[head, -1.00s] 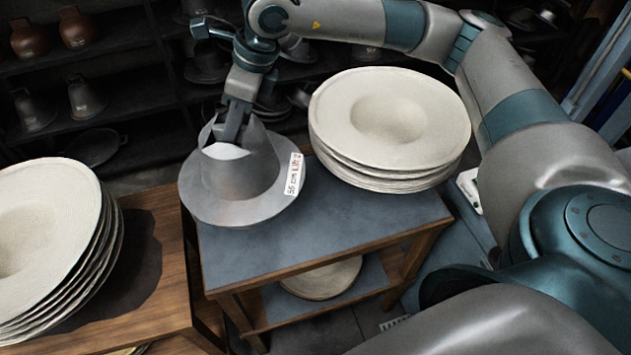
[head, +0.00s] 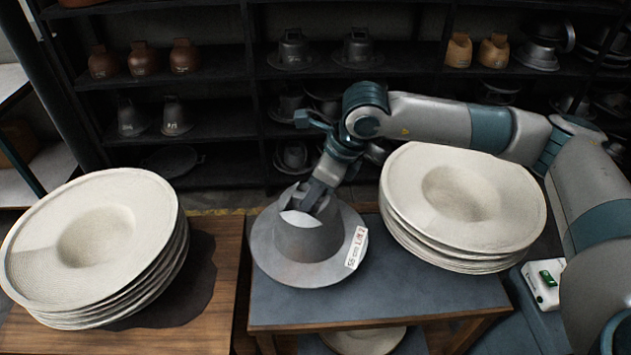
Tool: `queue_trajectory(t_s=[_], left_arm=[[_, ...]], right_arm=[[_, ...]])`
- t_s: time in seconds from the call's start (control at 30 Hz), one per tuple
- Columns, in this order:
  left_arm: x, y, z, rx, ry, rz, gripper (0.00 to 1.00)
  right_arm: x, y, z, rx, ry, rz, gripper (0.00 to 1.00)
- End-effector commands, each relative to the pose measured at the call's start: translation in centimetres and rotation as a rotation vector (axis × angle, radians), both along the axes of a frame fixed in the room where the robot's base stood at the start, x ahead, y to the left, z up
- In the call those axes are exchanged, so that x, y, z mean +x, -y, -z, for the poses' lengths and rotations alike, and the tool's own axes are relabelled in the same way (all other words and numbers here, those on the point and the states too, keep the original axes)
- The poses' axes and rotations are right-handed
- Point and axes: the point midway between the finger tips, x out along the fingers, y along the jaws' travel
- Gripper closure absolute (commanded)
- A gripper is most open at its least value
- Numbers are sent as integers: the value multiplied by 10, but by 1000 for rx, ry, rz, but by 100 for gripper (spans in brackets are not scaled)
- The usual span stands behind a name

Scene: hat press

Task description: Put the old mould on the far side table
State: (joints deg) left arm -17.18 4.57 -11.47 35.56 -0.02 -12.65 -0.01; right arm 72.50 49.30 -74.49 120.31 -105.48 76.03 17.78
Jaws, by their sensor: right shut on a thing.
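The old mould (head: 312,262) is a grey metal hat shape with a wide brim and a white label on its right side. It is at the left part of the side table (head: 400,298), which has a blue-grey top and wooden frame. My right gripper (head: 308,205) is shut on the top of the mould's crown from above. The mould is upright; I cannot tell whether its brim rests fully on the table top. My left gripper is not in view.
A stack of cream hat bodies (head: 462,200) fills the table's right part, close to the mould. Another stack (head: 95,240) stands on a wooden table (head: 190,315) at left. Dark shelves (head: 225,120) with several moulds stand behind. The table's front strip is clear.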

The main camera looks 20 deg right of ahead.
Motion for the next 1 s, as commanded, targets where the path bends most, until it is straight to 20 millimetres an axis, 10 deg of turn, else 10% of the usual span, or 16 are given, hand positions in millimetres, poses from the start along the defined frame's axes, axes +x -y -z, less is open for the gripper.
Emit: queue_trajectory(t_s=[1.0], left_arm=[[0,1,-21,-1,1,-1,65]], right_arm=[[2,0,46,3,6,1,100]])
